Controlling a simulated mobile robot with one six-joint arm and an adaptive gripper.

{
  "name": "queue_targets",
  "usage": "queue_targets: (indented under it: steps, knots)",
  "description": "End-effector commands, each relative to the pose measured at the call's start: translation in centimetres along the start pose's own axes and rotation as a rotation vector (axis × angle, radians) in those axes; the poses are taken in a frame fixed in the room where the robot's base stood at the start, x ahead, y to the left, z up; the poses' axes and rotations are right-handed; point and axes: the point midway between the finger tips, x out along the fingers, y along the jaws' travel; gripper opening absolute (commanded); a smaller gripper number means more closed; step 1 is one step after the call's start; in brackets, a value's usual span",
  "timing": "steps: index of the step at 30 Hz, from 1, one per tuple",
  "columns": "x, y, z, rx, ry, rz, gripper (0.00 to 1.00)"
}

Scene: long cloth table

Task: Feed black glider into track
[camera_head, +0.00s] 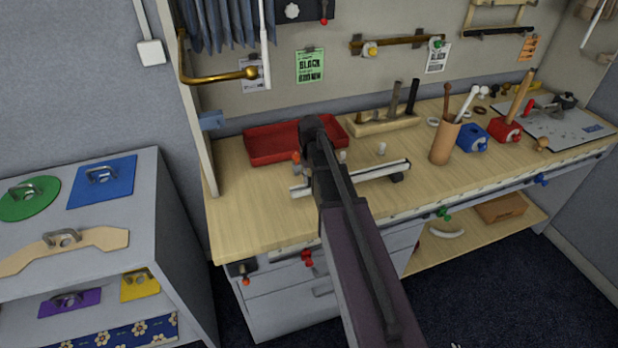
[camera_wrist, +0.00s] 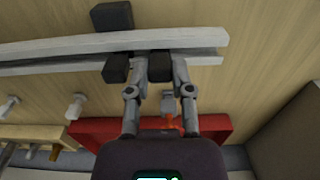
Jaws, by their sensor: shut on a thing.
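The pale track (camera_head: 370,177) lies along the bench top in the head view, its middle hidden behind my arm. In the wrist view its two parallel rails (camera_wrist: 205,40) cross the upper part. My gripper (camera_wrist: 160,70) has its fingers on both sides of a small black block, the black glider (camera_wrist: 162,68), and is shut on it. The glider overlaps the near rail in the picture; I cannot tell whether it touches. In the head view my gripper is mostly hidden by my arm near the track's left part, and the glider does not show.
Dark blocks show beyond the rails (camera_wrist: 112,16) and left of my fingers (camera_wrist: 116,68); they may be a track support. A red tray (camera_head: 270,143) lies behind. White pegs (camera_head: 381,148), a wooden tool holder (camera_head: 385,122) and a wooden cup (camera_head: 444,145) stand nearby. Bare bench shows front left.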

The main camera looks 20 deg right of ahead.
Motion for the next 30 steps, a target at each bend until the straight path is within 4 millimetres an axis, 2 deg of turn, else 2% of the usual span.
queue_targets:
  steps: [1, 2, 5, 30]
  knots:
    - [0.00, 0.10, 0.00, 0.000, 0.000, 0.000, 0.00]
    - [0.00, 0.07, 0.00, 0.000, 0.000, 0.000, 0.38]
    - [0.00, 0.07, 0.00, 0.000, 0.000, 0.000, 0.68]
    - [0.00, -0.18, 0.42, 0.000, 0.000, 0.000, 0.69]
